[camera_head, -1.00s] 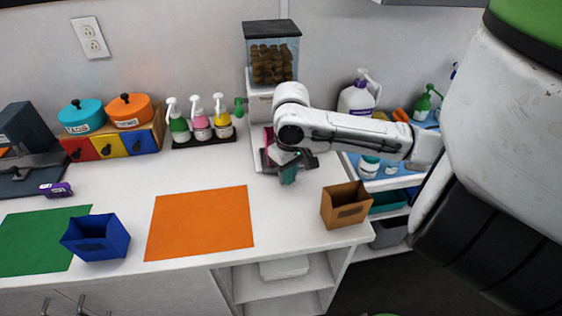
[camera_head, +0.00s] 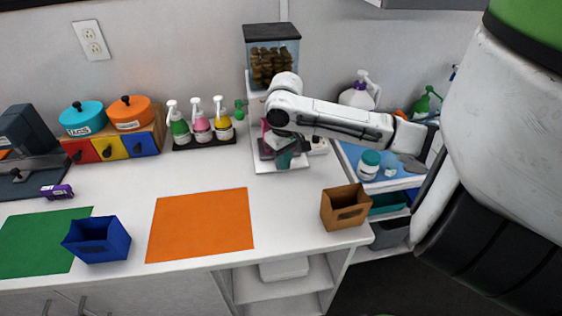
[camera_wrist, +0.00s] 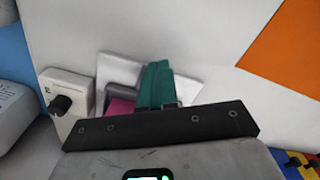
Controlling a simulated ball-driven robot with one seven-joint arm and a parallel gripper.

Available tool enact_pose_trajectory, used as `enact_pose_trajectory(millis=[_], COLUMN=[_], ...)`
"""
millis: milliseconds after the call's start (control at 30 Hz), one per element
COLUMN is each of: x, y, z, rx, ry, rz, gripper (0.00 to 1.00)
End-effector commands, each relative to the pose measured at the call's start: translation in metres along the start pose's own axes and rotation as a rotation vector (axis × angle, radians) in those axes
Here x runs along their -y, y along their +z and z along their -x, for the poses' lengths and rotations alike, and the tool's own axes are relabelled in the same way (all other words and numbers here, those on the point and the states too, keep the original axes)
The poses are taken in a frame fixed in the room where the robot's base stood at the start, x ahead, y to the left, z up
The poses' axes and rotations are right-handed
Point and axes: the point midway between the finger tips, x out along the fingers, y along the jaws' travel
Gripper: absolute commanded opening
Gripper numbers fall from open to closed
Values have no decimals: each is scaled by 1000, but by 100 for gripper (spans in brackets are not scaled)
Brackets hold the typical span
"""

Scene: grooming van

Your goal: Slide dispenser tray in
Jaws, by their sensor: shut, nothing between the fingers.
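The dispenser (camera_head: 271,62) stands against the wall, with a dark lid, a clear hopper of brown pieces and a white body. My arm hides much of its lower front. A grey tray part (camera_head: 264,150) shows at its base, above a white base plate (camera_head: 272,169). In the wrist view, the grey tray part (camera_wrist: 125,94) and a pink piece (camera_wrist: 120,107) lie just left of my fingers, over the white plate (camera_wrist: 118,66). My gripper (camera_head: 286,160) points down at the tray, its teal fingers (camera_wrist: 155,82) shut and empty. Contact with the tray is unclear.
A white box with a black knob (camera_wrist: 63,100) is beside the dispenser. Pump bottles (camera_head: 201,127) stand to the left. An orange mat (camera_head: 202,224), a blue bin (camera_head: 97,240) and a brown bin (camera_head: 344,207) are nearer the front. The counter between is clear.

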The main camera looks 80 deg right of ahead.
Motion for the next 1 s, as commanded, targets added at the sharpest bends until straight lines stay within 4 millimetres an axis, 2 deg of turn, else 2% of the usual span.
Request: enact_pose_trajectory(millis=[1000], x=[-32], y=[-56], z=[0], rx=[0], ry=[1], rz=[-1], gripper=[0])
